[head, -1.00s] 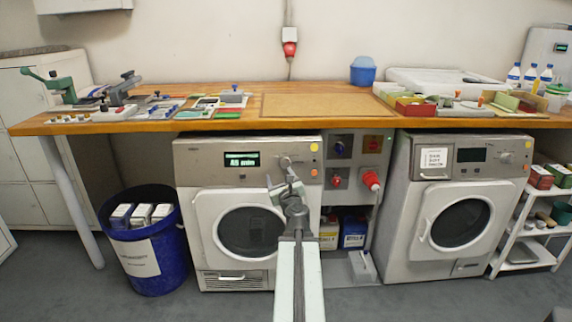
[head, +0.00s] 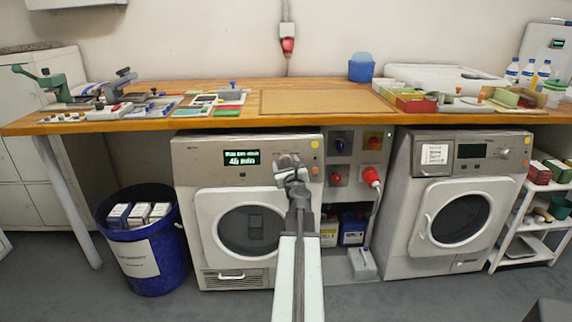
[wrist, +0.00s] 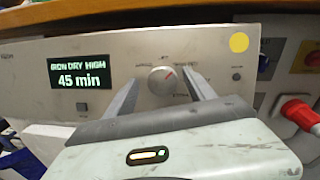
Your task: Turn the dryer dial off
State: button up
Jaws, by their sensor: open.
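The dryer (head: 183,170) is the left machine under the bench. Its dial (wrist: 155,86) is a round, pale knob with a red pointer mark, tilted toward the upper right in the wrist view. Small labels surround it, too blurred to read surely. The dryer's display (wrist: 79,71) is lit and reads "IRON DRY HIGH 45 min". My gripper (wrist: 163,82) is open, with one finger on each side of the dial; I cannot tell whether they touch it. In the head view my gripper (head: 289,163) covers the dial.
A yellow round sticker (wrist: 239,42) and a small button (wrist: 236,76) are right of the dial. A red plug (head: 371,176) sticks out from the socket panel beside the dryer. A second machine (head: 402,200) stands right. The wooden worktop (head: 225,121) overhangs the dryer.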

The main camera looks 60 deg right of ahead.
jog(key=shift+s, duration=0.15)
jog(key=c, duration=1.3)
jog(key=shift+s, duration=0.1)
jog(key=shift+c, duration=0.3)
jog(key=shift+d, duration=0.1)
jog(key=shift+r, duration=0.1)
jog(key=n+p, duration=0.1)
jog(key=n, duration=0.1)
jog(key=n+y, duration=0.1)
jog(key=n, duration=0.1)
jog(key=shift+d+r+t+y+p, duration=0.15)
jog(key=shift+t+y+p, duration=0.15)
jog(key=shift+t+p, duration=0.1)
jog(key=n+y+p, duration=0.1)
jog(key=n, duration=0.2)
jog(key=n+p, duration=0.1)
jog(key=n, duration=0.1)
jog(key=shift+n+y, duration=0.4)
jog(key=shift+n, duration=0.3)
